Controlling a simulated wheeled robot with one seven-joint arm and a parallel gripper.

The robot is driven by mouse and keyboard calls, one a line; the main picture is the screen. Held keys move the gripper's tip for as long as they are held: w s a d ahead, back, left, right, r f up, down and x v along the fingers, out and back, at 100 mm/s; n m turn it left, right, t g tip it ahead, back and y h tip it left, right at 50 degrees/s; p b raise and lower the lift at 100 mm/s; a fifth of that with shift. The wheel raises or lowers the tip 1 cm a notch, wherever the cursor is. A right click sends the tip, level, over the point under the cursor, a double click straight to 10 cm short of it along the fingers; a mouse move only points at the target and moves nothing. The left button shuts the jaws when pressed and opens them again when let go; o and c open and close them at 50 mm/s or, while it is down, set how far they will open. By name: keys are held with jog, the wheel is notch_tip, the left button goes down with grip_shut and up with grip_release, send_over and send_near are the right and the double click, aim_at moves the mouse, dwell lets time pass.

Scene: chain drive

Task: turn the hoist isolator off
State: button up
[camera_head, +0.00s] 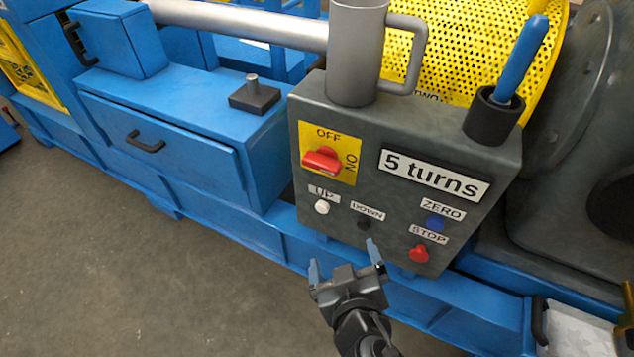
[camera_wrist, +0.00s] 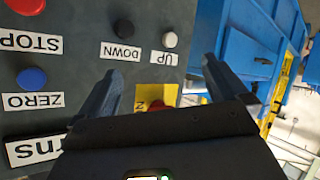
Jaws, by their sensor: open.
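The hoist isolator is a red rotary handle (camera_head: 322,160) on a yellow plate (camera_head: 346,174) at the upper left of the grey control box (camera_head: 290,110). The plate reads OFF at its top and ON at its right side. The handle lies roughly horizontal, in line with ON rather than OFF. My gripper (camera_head: 344,258) is open and empty, in front of and below the box, apart from the handle. In the wrist view, my gripper (camera_wrist: 160,72) shows its fingers pointing up the picture; the yellow plate (camera_wrist: 168,92) shows between them, largely hidden by the gripper body.
Below the isolator are a white UP button (camera_head: 321,207) and a black DOWN button (camera_head: 364,223). A blue ZERO button (camera_head: 435,223) and red STOP button (camera_head: 419,254) are at right. A grey mug (camera_head: 355,60) and a black holder (camera_head: 492,118) stand on the box.

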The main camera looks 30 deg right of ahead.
jog(key=w+a+r+m+h+b, duration=0.2)
jog(key=w+r+m+h+b, duration=0.25)
jog(key=w, duration=0.35)
jog(key=m+g+h+b, duration=0.2)
jog(key=m+h, duration=0.3)
jog(key=m, duration=0.1)
send_near(319, 167)
jog(key=x, duration=0.2)
jog(key=shift+n, duration=0.25)
jog(key=x, duration=0.7)
jog(key=shift+w+d, duration=0.2)
jog(key=c, duration=1)
